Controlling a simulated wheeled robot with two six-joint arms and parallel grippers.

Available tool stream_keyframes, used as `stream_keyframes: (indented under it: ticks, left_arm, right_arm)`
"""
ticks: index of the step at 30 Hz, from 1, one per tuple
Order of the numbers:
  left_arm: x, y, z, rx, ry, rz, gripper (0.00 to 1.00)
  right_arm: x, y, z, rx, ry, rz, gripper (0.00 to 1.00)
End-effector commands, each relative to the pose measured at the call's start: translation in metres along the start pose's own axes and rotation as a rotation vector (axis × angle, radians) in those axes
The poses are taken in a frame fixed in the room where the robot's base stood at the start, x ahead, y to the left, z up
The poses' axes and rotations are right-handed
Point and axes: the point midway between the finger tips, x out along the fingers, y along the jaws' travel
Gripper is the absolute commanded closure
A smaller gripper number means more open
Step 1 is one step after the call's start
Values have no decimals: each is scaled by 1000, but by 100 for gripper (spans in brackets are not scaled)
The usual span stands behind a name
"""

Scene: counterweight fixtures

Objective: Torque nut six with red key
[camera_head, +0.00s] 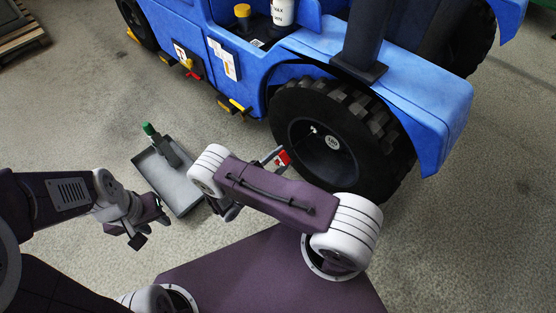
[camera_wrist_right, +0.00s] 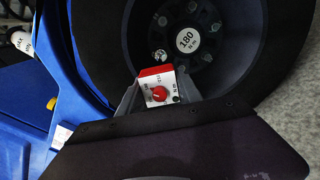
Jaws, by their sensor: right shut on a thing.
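The red key (camera_head: 283,158) is in my right gripper (camera_head: 274,159), in front of the wheel. In the right wrist view the red key (camera_wrist_right: 157,88) shows a white face with a red dial, between the grey fingers of my right gripper (camera_wrist_right: 158,97). Beyond it is the wheel hub (camera_wrist_right: 205,55) with a round label reading 180 and several nuts around it. Which nut is six I cannot read, and I cannot tell whether the key touches one. In the head view the wheel hub (camera_head: 318,140) is partly in shadow. My left gripper (camera_head: 150,228) is open and empty, low at the left.
A grey tray (camera_head: 182,203) on the floor holds a tool with a green end (camera_head: 149,129). The blue vehicle (camera_head: 420,85) with its black tyre (camera_head: 392,140) fills the upper right. A pallet (camera_head: 20,35) lies top left. The floor left of the tray is clear.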

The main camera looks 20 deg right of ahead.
Motion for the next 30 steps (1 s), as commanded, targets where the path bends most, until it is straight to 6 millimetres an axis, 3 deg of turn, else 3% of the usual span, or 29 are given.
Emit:
stream_keyframes:
  ticks: [30]
  left_arm:
    - [-2, 0, 0, 0, 0, 0, 63]
  right_arm:
    - [7, 1, -1, -1, -1, 1, 100]
